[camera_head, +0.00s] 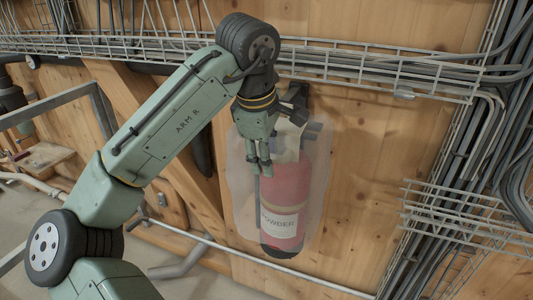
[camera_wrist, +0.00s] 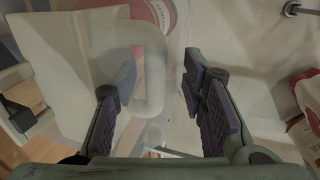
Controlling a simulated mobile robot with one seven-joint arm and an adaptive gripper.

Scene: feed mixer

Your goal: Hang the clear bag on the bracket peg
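The clear bag (camera_head: 236,200) is a large see-through sheet against the wooden wall, with a red extinguisher showing through it. My gripper (camera_head: 260,168) points down at the upper left part of the bag. In the wrist view my gripper (camera_wrist: 160,72) has its two purple-padded fingers apart. A pale, rounded, translucent loop (camera_wrist: 153,80) that looks like the bag's handle lies between them, nearer the left finger; no grip on it shows. I cannot tell touching from overlap. I cannot surely pick out the bracket peg; dark parts behind my wrist are partly hidden.
The red extinguisher (camera_head: 290,180) with a powder label stands behind the bag. A wire cable tray (camera_head: 370,68) runs across above my gripper. Cables and another tray (camera_head: 460,212) fill the right side. A thin rail (camera_head: 215,245) crosses below. Bare wall lies right of the bag.

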